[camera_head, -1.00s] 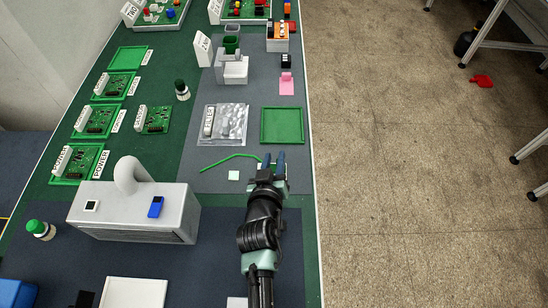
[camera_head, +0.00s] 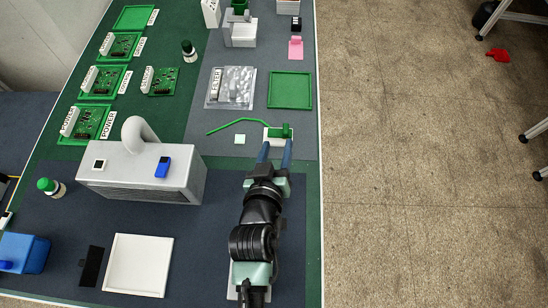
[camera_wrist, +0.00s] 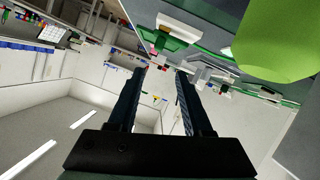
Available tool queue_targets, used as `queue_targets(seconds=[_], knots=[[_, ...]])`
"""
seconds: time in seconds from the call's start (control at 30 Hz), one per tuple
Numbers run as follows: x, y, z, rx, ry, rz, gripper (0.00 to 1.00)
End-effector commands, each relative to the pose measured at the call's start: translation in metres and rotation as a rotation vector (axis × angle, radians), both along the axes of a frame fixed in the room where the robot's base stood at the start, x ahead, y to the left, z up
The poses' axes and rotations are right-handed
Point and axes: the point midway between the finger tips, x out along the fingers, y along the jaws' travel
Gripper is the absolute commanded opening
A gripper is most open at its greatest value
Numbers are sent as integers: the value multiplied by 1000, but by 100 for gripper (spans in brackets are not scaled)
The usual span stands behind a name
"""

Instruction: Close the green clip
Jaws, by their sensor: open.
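The green clip (camera_head: 279,132) sits on a small white base on the grey mat, at the end of a thin green cable (camera_head: 238,122). Whether its top is up or down is too small to tell. My gripper (camera_head: 276,147) is open and empty, its two blue fingers apart and pointing at the clip. The fingertips are just on the near side of the clip, close to the base; whether they touch it is unclear. In the wrist view the two dark fingers (camera_wrist: 155,75) are spread with nothing between them. A large lime-green shape (camera_wrist: 275,40), not clearly identifiable, fills the upper right there.
A grey machine with a curved pipe (camera_head: 143,170) stands left of my arm. A pale square (camera_head: 239,139), a clear filter pack (camera_head: 231,88) and a green tray (camera_head: 290,90) lie near the clip. A white tray (camera_head: 137,265) is at the front. The table's right edge is close.

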Motion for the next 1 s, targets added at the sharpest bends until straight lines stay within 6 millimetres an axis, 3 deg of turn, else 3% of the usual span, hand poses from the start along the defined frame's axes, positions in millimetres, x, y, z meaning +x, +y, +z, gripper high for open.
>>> queue_targets(seconds=[0.1,0.3,1.0], knots=[[-19,2,6,-1,2,-1,50],[-34,3,12,-2,2,-2,50],[-35,3,16,-2,-4,-3,50]])
